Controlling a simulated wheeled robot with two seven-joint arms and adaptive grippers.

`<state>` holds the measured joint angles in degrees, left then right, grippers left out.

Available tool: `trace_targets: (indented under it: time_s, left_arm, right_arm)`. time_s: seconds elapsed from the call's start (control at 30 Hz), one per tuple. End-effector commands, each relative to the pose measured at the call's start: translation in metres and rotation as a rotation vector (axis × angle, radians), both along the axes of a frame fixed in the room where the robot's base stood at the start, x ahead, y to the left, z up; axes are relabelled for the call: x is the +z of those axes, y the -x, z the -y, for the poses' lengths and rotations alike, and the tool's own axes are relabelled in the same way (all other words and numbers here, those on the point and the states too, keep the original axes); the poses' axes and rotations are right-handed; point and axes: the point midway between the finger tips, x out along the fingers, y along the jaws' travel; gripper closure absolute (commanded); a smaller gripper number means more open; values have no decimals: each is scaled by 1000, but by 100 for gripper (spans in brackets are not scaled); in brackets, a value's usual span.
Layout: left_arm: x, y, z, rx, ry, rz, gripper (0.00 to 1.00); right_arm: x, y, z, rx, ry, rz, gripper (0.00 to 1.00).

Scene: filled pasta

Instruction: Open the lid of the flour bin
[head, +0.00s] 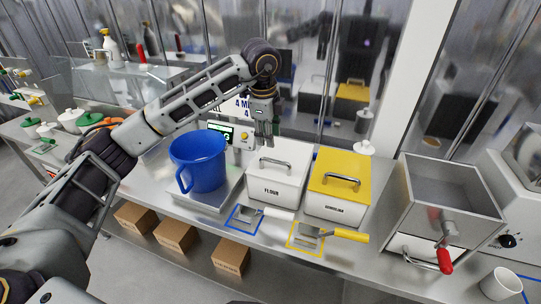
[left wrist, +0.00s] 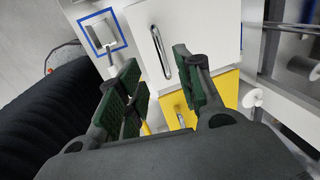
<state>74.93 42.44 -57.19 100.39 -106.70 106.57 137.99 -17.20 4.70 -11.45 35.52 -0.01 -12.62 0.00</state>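The white flour bin (head: 268,192), labelled FLOUR, stands on the steel counter with its lid (head: 296,159) shut. A grey bar handle (head: 275,163) lies across the lid. In the left wrist view the white lid (left wrist: 205,30) and its handle (left wrist: 161,52) show beyond the fingers. My left gripper (head: 264,142) points down above the back of the flour bin, apart from the handle. In the left wrist view its green-padded fingers (left wrist: 156,62) are spread with nothing between them. My right gripper is not in view.
A blue bucket (head: 200,165) on a scale stands left of the bin. A yellow-lidded bin (head: 333,201) stands close on its right. Scoops lie in front, one white-handled (head: 278,214), one yellow-handled (head: 347,235). A steel hopper (head: 428,190) is farther right. A glass partition rises behind.

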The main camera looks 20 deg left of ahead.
Motion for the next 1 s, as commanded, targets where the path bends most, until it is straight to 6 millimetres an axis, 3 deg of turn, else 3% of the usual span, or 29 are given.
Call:
trace_targets:
  time_s: [0.6, 1.0]
  left_arm:
    - [-78, -16, 0, 1, 0, -1, 65]
    - [-101, -20, 0, 0, 0, 1, 65]
  right_arm:
    - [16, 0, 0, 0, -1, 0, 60]
    - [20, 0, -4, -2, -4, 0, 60]
